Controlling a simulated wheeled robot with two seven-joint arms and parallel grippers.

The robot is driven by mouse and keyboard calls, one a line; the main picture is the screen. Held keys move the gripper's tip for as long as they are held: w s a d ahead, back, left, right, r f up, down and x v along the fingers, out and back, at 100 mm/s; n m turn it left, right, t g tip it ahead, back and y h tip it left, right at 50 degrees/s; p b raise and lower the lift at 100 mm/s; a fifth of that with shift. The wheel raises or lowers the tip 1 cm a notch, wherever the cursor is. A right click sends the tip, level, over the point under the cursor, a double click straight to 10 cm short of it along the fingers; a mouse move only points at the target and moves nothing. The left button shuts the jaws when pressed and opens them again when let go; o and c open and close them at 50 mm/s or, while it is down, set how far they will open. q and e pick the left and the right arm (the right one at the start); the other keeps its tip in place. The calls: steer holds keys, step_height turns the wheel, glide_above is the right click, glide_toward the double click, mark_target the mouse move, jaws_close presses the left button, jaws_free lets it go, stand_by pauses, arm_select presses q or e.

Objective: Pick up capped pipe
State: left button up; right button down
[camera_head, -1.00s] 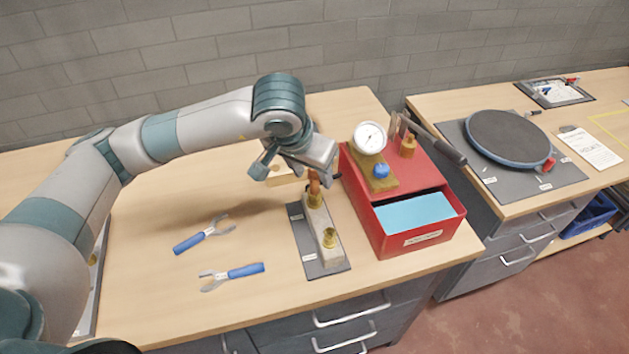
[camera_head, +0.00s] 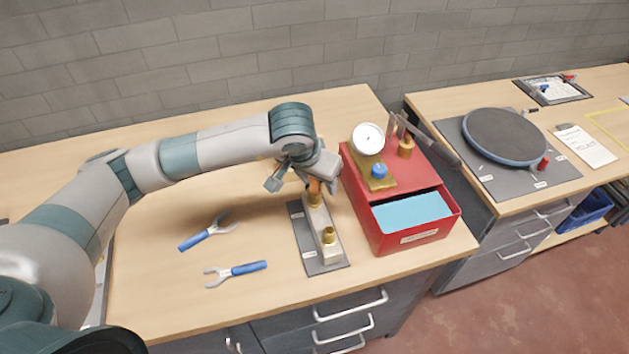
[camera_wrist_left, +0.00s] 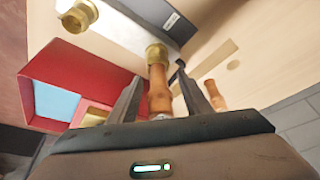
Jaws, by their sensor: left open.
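A copper pipe (camera_head: 314,186) stands upright in the rear brass fitting (camera_head: 315,200) of a grey block on a dark mat. In the left wrist view the copper pipe (camera_wrist_left: 159,98) lies between the two fingers of my left gripper (camera_wrist_left: 160,78), with the brass fitting (camera_wrist_left: 156,54) beyond it. The fingers are open, with gaps beside the pipe. In the head view my left gripper (camera_head: 308,178) is above the block and partly hides the pipe's upper end, so I cannot make out a cap. Another copper pipe (camera_wrist_left: 215,96) shows right of the fingers. My right gripper is not visible.
A red box (camera_head: 411,238) with a gauge (camera_head: 367,139) stands close right of the gripper. The block's front brass fitting (camera_head: 329,236) is empty. Two blue-handled tools (camera_head: 207,232) (camera_head: 236,272) lie left. A second table with a round dark plate (camera_head: 505,136) is farther right.

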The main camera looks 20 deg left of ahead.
arm_select(q)
steer(key=shift+c, duration=0.7)
jaws_close()
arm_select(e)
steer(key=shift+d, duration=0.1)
arm_select(q)
steer(key=shift+r, duration=0.15)
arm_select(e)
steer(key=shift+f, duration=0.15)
